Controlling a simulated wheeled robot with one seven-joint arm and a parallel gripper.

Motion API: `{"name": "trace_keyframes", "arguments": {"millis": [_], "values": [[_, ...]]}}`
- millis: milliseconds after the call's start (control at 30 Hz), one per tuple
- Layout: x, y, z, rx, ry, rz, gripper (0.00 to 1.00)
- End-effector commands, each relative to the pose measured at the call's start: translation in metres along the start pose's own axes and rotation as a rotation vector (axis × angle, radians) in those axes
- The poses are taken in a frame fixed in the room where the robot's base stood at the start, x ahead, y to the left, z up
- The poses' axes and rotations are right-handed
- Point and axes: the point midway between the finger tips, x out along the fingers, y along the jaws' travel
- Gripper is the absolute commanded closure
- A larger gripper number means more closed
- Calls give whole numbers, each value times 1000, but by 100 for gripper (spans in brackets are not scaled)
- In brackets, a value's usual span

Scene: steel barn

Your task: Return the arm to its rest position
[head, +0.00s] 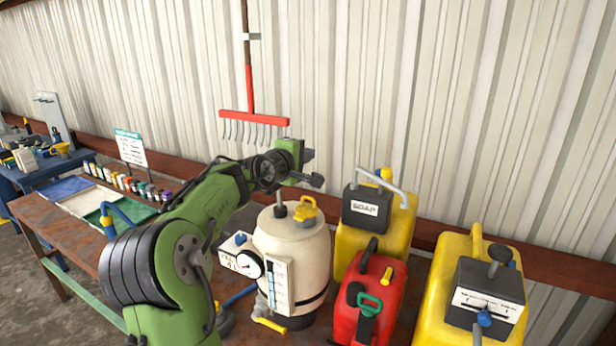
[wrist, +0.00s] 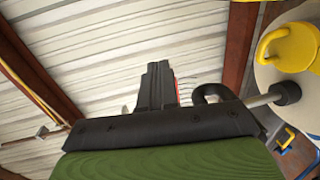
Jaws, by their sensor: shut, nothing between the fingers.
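My green arm (head: 215,200) reaches up from the bottom of the head view, bent at the elbow. My gripper (head: 308,154) is at its far end, above the top of a cream tank (head: 300,245). In the wrist view my gripper (wrist: 160,80) shows as dark fingers closed together with nothing between them. The tank's top, with a yellow cap (wrist: 288,45) and a dark pump handle (wrist: 212,93), lies to the right there. The handle looks close to my gripper; I cannot tell whether they touch.
A red can (head: 368,300), a yellow soap container (head: 372,222) and another yellow container (head: 450,270) stand right of the tank. A red rake (head: 253,115) hangs on the metal wall. Small bottles (head: 125,180) and trays (head: 92,200) occupy the bench's left.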

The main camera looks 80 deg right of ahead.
Motion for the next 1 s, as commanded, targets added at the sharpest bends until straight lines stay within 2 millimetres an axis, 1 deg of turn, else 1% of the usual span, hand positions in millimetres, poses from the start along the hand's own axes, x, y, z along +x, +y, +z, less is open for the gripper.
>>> {"name": "trace_keyframes", "arguments": {"millis": [33, 100, 233, 333, 733, 767, 833, 867, 900, 967, 1000], "values": [[-4, 10, -2, 2, 4, 3, 100], [-9, 23, -1, 1, 3, 3, 100], [-14, 35, -1, -1, 1, 0, 100], [-15, 38, 0, -1, 1, -1, 100], [-16, 36, -2, 5, 6, -6, 100], [-19, 33, -5, 19, 17, -18, 100], [-34, 15, -20, 89, 73, -85, 100], [-46, 3, -30, 131, 109, -132, 100], [-66, -15, -47, 193, 166, -208, 100], [-103, -44, -72, 282, 255, -336, 100], [-130, -63, -88, 328, 310, -424, 100]]}}
